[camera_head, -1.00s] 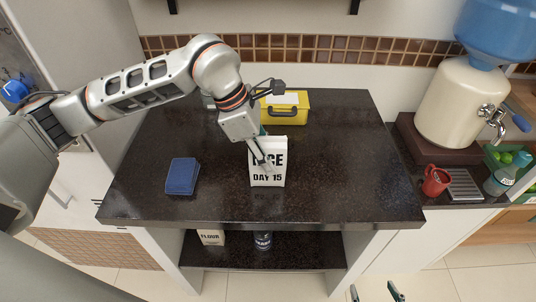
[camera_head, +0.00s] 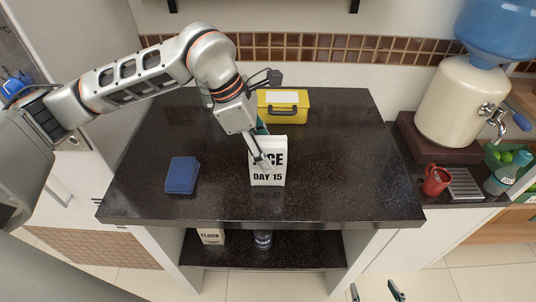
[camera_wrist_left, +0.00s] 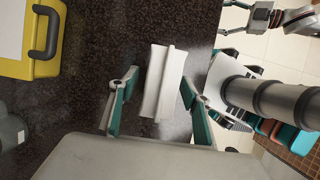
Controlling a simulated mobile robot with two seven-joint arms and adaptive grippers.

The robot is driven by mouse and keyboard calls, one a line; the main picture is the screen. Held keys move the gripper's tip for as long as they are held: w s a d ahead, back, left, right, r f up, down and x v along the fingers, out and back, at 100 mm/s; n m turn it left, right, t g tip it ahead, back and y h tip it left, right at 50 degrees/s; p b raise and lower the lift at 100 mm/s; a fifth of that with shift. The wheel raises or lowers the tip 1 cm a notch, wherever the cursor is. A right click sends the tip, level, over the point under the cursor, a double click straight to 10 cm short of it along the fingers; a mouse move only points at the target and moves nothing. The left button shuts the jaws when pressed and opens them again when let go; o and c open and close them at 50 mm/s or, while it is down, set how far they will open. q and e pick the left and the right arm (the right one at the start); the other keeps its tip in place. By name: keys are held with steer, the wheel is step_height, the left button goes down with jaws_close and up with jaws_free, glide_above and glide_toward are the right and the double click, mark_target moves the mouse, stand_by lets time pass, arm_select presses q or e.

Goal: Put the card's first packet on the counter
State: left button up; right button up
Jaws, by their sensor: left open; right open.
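A white packet (camera_head: 267,175) printed "RICE DAY 15" stands upright on the dark counter (camera_head: 330,170), near its middle. My left gripper (camera_head: 262,150) is over the packet's top and covers part of the word. In the left wrist view the white packet (camera_wrist_left: 164,82) lies between the two open green fingers, with visible gaps on both sides. A packet marked "FLOUR" (camera_head: 211,237) stands on the shelf below the counter. I cannot identify a card. My right gripper (camera_head: 375,292) is open and empty at the bottom edge, away from the counter.
A yellow box (camera_head: 290,106) with a dark handle stands behind the packet. A blue flat block (camera_head: 182,176) lies at the left. A dark labelled jar (camera_head: 263,240) is on the lower shelf. A red mug (camera_head: 436,180) and water dispenser (camera_head: 460,95) stand at right. The counter's right half is clear.

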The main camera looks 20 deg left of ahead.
arm_select(q)
steer(key=b+v, duration=0.1)
steer(key=v, duration=0.9)
steer(key=shift+a+r, duration=0.15)
steer(key=shift+s, duration=0.15)
